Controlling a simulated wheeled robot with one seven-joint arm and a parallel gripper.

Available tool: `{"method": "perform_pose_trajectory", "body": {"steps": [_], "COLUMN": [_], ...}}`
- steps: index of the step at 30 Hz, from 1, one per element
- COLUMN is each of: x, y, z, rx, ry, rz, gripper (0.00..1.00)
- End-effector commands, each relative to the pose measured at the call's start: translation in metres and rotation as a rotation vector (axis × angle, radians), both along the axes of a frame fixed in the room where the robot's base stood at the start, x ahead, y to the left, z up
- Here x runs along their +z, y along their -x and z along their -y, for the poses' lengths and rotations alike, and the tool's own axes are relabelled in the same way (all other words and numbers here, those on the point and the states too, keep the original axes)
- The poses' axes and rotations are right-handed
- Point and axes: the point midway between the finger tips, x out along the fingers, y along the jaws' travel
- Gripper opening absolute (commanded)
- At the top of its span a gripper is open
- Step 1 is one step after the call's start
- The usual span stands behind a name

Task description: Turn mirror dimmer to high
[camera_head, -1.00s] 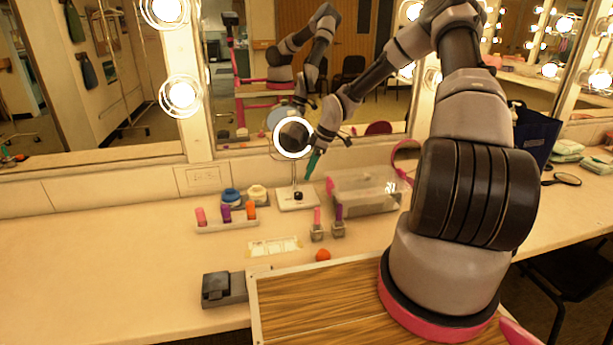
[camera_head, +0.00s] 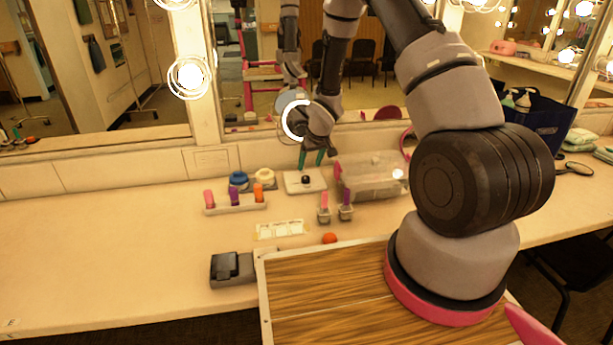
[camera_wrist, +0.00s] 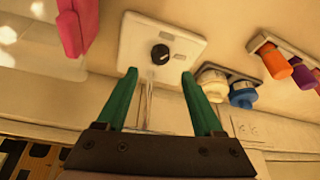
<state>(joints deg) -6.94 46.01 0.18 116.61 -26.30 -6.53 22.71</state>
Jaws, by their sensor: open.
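The lit round mirror (camera_head: 289,122) stands on the counter, partly hidden behind my wrist. Its white base (camera_head: 293,186) carries the dimmer, a small black knob (camera_head: 306,180). In the wrist view, the knob (camera_wrist: 159,53) sits on the pale base (camera_wrist: 189,43), with a small light mark on it. My gripper (camera_head: 311,161) has green fingers pointing down just above the base. In the wrist view, my gripper (camera_wrist: 159,76) is open, its fingertips apart to either side below the knob and not visibly touching it. The knob's setting cannot be read.
A clear box (camera_head: 372,187) stands close right of the base. Blue and cream jars (camera_head: 238,181) and a rack of coloured bottles (camera_head: 235,206) are at left. Two small bottles (camera_head: 324,212) and an orange ball (camera_head: 329,238) are in front.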

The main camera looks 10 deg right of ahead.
Motion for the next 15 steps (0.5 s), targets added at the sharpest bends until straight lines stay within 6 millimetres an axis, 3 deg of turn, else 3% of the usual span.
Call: {"method": "perform_pose_trajectory", "body": {"steps": [7,15], "x": [-0.045,-0.066], "y": [-0.017,-0.026], "z": [-0.005,-0.007], "rx": [0.003,0.003], "ry": [0.002,0.0], "rz": [-0.003,-0.001], "gripper": [0.69,0.69]}}
